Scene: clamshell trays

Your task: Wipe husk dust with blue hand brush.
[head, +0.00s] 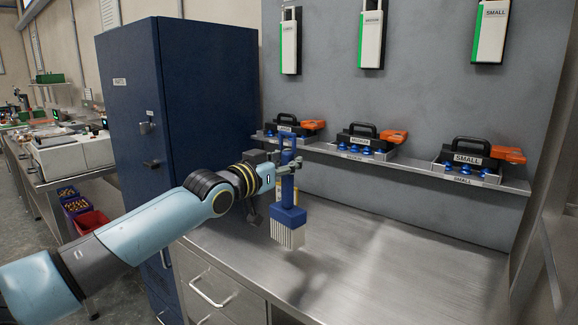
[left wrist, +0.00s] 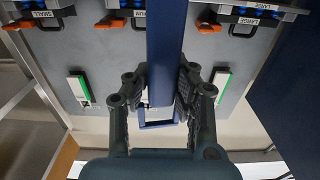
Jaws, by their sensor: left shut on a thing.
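The blue hand brush (head: 289,216) hangs upright with its pale bristles pointing down, over the left part of the steel counter (head: 390,262). My left gripper (head: 292,166) is shut on the brush's blue handle. The bristle ends are close to the counter; I cannot tell whether they touch it. In the left wrist view the blue handle (left wrist: 165,60) runs between the two dark fingers of my left gripper (left wrist: 162,85). I cannot make out any husk dust on the counter. My right gripper is not in view.
A narrow shelf (head: 400,165) behind the counter holds several black clamshell trays, including one labelled SMALL (head: 474,156). A tall dark blue cabinet (head: 180,110) stands at the left. A yellowish object (head: 279,193) is partly hidden behind the brush. The counter's middle and right are clear.

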